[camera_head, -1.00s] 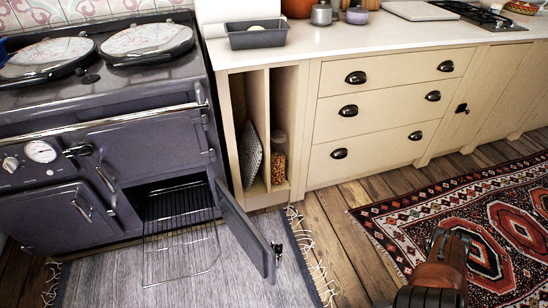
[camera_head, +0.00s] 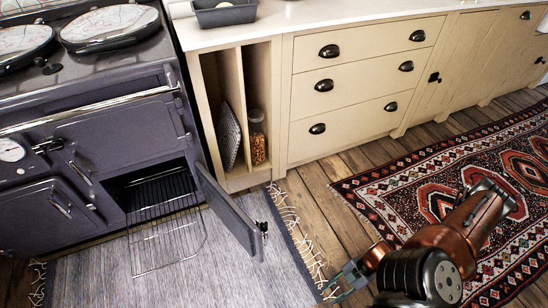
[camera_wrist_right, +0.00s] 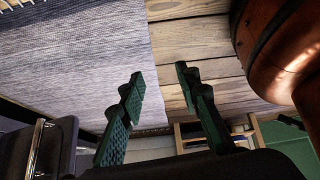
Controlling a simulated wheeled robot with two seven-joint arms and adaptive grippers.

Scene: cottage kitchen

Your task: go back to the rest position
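My right arm reaches in from the lower right in the head view, copper and black. Its gripper (camera_head: 338,285) is low in the picture, over the floor at the fringed edge of the grey rug. In the right wrist view the two dark green fingers (camera_wrist_right: 160,87) stand apart with nothing between them. My left gripper is in neither view now.
The range's lower oven door (camera_head: 230,215) hangs open, and a wire rack (camera_head: 165,225) sticks out over the grey rug (camera_head: 95,280). Cream drawers (camera_head: 365,85) line the back. A red patterned rug (camera_head: 410,195) lies at right.

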